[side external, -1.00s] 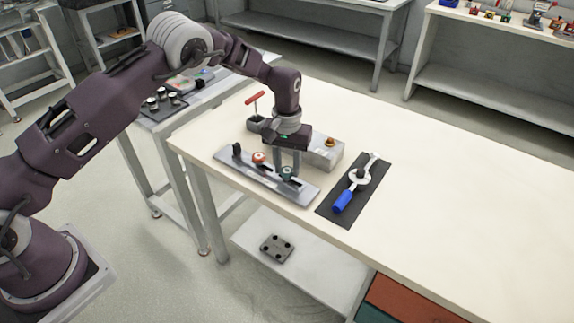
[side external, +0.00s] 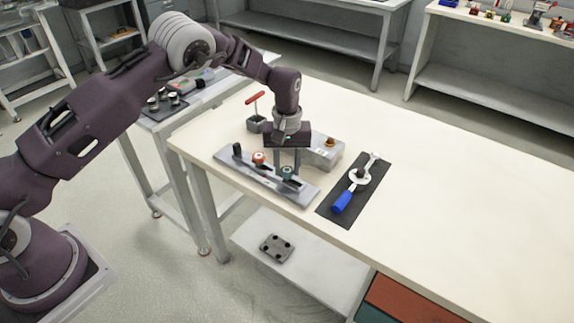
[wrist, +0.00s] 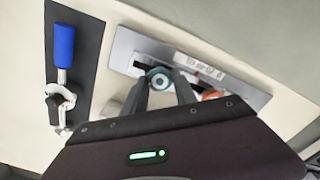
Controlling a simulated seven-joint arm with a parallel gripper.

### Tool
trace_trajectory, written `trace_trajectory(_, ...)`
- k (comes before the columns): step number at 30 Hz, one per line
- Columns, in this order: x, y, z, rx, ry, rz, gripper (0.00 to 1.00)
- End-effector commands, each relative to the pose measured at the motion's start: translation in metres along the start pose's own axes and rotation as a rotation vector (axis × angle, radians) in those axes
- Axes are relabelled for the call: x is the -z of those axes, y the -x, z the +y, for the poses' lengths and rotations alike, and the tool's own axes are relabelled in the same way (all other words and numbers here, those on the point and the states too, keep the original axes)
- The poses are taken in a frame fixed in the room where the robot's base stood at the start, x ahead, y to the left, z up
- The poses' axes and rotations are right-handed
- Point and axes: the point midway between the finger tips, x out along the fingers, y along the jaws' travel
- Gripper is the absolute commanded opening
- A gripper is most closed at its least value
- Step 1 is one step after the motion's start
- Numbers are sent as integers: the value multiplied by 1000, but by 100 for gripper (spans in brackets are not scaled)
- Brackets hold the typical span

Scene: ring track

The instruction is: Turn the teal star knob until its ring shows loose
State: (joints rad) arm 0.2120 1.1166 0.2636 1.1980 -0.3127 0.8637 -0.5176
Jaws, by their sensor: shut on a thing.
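The teal star knob (side external: 287,172) sits on the near right part of the grey metal plate (side external: 305,193) on the bench. In the wrist view the knob (wrist: 158,78) shows as a teal round with a pale ring and a dark centre. My gripper (side external: 286,166) points straight down with its fingers on either side of the knob, shut on it. The fingers (wrist: 163,84) hide part of the knob's rim. I cannot read what its ring shows.
An orange-red knob (side external: 258,158) stands left on the same plate, with a black upright piece (side external: 237,150) beyond it. A blue-handled tool (side external: 342,203) lies on a dark mat (side external: 328,212) to the right. A grey box (side external: 325,154) stands behind. The bench's right is clear.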

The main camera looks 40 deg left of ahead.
Motion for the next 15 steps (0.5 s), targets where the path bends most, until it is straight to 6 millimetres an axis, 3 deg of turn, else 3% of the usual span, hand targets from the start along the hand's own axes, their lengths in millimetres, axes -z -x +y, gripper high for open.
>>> trace_trajectory(3,-3,-4,-2,7,-1,-9,0)
trace_trajectory(4,-3,-4,-2,7,-1,-9,39)
trace_trajectory(6,-3,-3,-1,6,-2,-8,53)
trace_trajectory(15,-1,0,0,2,-2,-3,55)
